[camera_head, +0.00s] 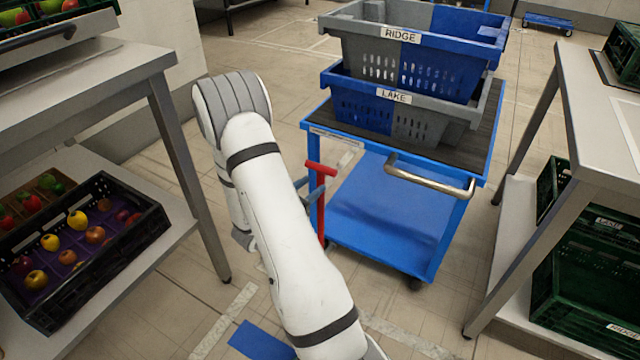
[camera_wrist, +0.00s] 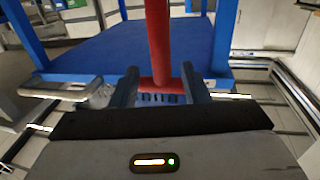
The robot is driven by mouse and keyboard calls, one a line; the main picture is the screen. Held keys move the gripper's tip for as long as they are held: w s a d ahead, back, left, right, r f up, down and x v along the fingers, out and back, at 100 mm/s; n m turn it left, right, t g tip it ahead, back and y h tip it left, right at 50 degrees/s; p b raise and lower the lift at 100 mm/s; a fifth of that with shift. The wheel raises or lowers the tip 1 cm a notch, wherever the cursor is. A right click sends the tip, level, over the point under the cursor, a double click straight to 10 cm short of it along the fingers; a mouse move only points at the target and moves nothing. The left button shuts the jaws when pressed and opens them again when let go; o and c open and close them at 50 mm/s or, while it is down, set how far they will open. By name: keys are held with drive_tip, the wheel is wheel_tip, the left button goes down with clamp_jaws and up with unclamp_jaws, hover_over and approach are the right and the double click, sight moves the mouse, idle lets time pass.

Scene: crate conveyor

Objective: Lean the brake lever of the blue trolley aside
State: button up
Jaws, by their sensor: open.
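The blue trolley (camera_head: 385,215) stands in the middle of the head view, with a silver push handle (camera_head: 430,180) at its near side. Its red brake lever (camera_head: 321,205) stands roughly upright at the trolley's near left corner, with a short red crossbar on top. My gripper (camera_wrist: 160,78) is open around the red lever (camera_wrist: 158,40) in the wrist view, one finger on each side. Gaps show between lever and fingers. In the head view my gripper's fingers (camera_head: 313,190) are partly seen beside the lever; my arm hides the rest.
The trolley carries two stacked blue-grey crates, RIDGE (camera_head: 415,45) on LAKE (camera_head: 395,110). A table (camera_head: 95,95) with a black fruit crate (camera_head: 75,285) on its lower shelf stands left. A table (camera_head: 600,130) with green crates (camera_head: 590,300) stands close on the right.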

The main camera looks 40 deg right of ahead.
sight(318, 180)
drive_tip(key=d, duration=0.2)
drive_tip(key=w+d+b, duration=0.1)
drive_tip(key=d, duration=0.1)
drive_tip(key=shift+d, duration=0.4)
clamp_jaws()
